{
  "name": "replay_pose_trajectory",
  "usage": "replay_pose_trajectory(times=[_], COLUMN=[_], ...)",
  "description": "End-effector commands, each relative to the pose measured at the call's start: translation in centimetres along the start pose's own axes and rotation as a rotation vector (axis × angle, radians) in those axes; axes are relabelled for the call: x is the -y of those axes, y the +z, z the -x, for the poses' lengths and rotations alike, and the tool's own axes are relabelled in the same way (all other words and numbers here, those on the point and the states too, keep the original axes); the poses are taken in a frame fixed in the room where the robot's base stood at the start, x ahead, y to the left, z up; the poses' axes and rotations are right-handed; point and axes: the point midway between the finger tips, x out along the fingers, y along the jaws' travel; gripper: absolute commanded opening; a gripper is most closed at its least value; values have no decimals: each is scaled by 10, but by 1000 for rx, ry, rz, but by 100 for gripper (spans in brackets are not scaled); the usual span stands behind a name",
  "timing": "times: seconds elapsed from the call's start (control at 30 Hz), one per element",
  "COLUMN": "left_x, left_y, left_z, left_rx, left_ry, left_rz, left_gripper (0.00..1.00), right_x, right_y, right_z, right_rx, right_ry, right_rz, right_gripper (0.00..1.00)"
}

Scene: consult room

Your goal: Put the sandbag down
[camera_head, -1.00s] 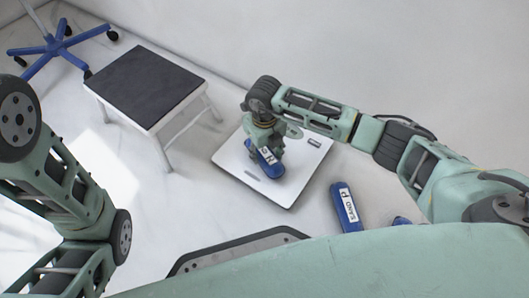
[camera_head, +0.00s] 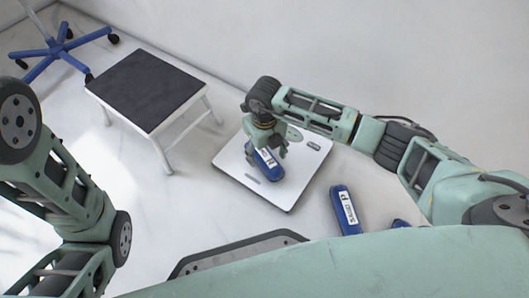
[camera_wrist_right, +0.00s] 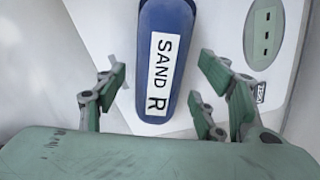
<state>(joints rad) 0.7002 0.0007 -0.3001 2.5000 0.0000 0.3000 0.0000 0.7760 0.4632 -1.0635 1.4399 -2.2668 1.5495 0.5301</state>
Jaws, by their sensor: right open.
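A blue sandbag (camera_head: 268,168) lies on the white scale (camera_head: 235,170) on the floor. In the right wrist view the sandbag (camera_wrist_right: 165,18) has a white label reading SAND R, and the scale (camera_wrist_right: 205,30) shows under it.
Another blue sandbag (camera_head: 346,211) with a white label lies on the floor right of the scale. A further blue item (camera_head: 400,223) is partly hidden by my body. A step stool with a dark top (camera_head: 145,88) stands left of the scale, a blue wheeled base (camera_head: 52,45) behind it.

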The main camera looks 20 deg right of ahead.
Motion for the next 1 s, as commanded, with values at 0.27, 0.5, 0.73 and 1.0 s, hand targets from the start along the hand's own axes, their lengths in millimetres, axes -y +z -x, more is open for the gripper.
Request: replay_pose_trajectory(times=[0.27,0.5,0.73,1.0], left_x=[7,14,15,15], left_y=[13,25,31,31], left_z=[-35,-54,-49,-48], left_rx=[1,14,34,33], left_ry=[0,-8,-14,-13], left_rz=[0,1,4,4], left_gripper=[64,64,64,64], right_x=[0,0,0,0], right_y=[1,0,0,0], right_z=[56,100,111,110], right_rx=[3,1,0,0], right_ry=[0,0,0,0], right_rz=[1,0,0,0], right_gripper=[64,64,64,64])
